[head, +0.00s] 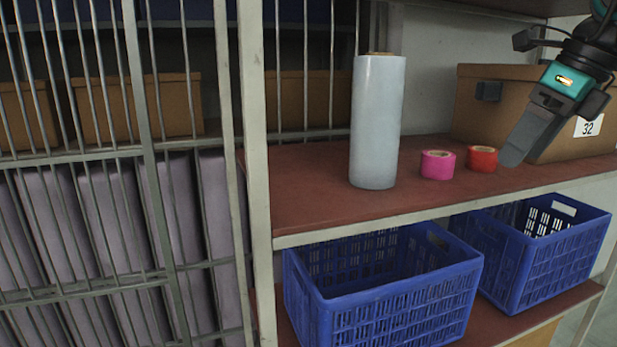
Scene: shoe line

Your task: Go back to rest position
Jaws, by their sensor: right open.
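My right gripper (527,138) comes in from the top right corner, in front of the shelf and the cardboard box. It is open and nothing shows between its fingers. It hangs just right of the red tape roll (482,159); I cannot tell the exact gap in depth. My left gripper is not in view.
A brown shelf (310,205) carries an upright roll of wrap (376,125), a pink tape roll (437,165) and a cardboard box (475,105). Blue crates (400,308) and (570,262) stand below. A barred rack (150,160) fills the left side.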

